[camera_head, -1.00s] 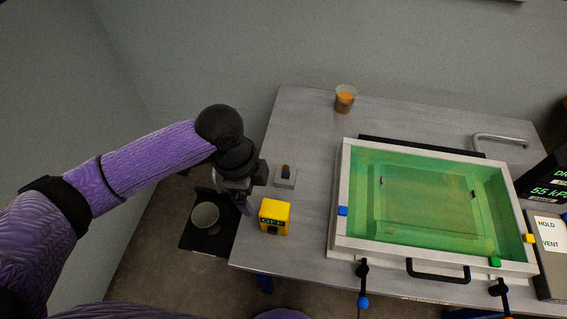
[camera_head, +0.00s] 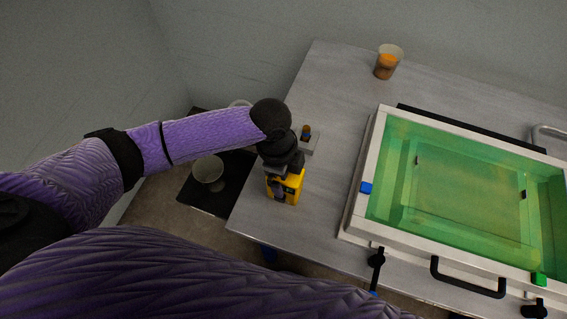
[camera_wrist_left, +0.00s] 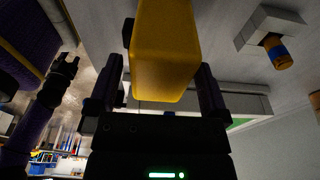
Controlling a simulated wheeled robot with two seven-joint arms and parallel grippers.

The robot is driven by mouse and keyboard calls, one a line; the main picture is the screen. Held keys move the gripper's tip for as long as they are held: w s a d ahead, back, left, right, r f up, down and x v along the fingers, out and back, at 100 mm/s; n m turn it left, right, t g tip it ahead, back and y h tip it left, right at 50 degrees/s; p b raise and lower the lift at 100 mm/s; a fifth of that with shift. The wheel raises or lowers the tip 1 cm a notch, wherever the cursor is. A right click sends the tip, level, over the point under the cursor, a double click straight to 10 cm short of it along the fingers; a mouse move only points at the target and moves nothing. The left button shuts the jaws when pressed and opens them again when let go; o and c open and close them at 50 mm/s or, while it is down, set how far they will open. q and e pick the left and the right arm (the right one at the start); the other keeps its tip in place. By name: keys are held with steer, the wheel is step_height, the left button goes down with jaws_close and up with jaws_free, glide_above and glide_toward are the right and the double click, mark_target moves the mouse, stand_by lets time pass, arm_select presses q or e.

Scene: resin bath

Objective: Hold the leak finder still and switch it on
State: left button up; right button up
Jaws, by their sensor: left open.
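The leak finder appears to be the yellow box (camera_head: 297,187), which stands upright near the left end of the grey table. My left gripper (camera_head: 280,187) is at the box and partly covers it in the head view. In the left wrist view, the yellow box (camera_wrist_left: 166,50) lies between the two open fingers (camera_wrist_left: 158,78), with a gap visible on each side. Its switch cannot be made out. A dark jointed shape, perhaps my right gripper (camera_wrist_left: 62,70), shows in the left wrist view, too dark to read.
A grey block with an orange and blue knob (camera_head: 307,137) sits just behind the box. A cup of orange stuff (camera_head: 388,62) stands at the back. The white-rimmed green bath (camera_head: 362,207) fills the right. A bin (camera_head: 208,172) stands on a dark floor mat.

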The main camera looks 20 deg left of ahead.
arm_select(q)
steer(key=c, duration=1.3)
steer(key=shift+c, duration=0.2)
arm_select(e)
jaws_close()
stand_by(2.9)
